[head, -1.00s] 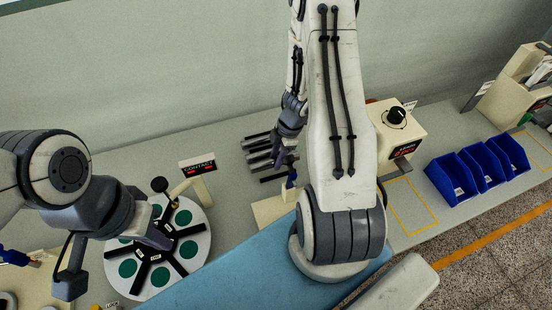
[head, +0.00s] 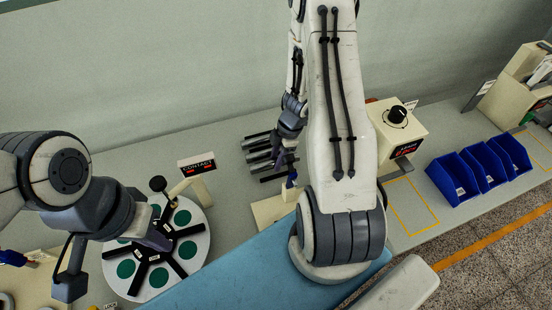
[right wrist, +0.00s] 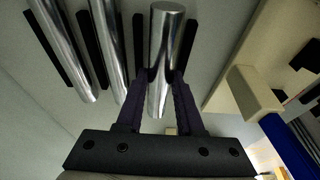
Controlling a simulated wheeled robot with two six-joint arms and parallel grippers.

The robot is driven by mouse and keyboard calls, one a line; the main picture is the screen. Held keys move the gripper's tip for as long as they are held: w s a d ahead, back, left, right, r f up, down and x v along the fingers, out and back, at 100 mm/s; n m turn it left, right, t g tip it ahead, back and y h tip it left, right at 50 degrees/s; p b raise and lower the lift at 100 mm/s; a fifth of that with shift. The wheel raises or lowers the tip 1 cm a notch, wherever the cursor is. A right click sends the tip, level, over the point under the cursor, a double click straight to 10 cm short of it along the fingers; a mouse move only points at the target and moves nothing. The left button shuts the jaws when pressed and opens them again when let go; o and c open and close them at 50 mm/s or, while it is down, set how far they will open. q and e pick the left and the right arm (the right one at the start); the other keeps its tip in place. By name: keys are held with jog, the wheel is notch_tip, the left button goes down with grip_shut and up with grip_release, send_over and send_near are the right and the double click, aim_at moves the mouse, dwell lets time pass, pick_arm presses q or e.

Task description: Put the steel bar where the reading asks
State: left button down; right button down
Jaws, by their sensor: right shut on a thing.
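My right gripper (right wrist: 157,95) is shut on a steel bar (right wrist: 166,35), its two dark fingers on either side of the bar. Two more steel bars (right wrist: 115,50) lie to the left in the right wrist view, between dark strips. In the head view these bars (head: 256,142) sit in a group at the back of the bench, and the right gripper (head: 284,146) is over their right end, partly hidden by my arm. My left gripper (head: 158,240) is above a white disc (head: 196,255) with green circles and black spokes; its jaw opening is unclear.
A small display marked CONTACT (head: 197,166) stands behind the disc. A cream box with a black knob and red reading (head: 398,135), too small to read, stands right of my arm. Blue bins (head: 457,180) are further right. A yellow-outlined area (head: 411,205) is empty.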

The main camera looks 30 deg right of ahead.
jog(key=shift+f, duration=0.45)
dwell(0.3)
jog(key=shift+c, duration=2.3)
grip_release()
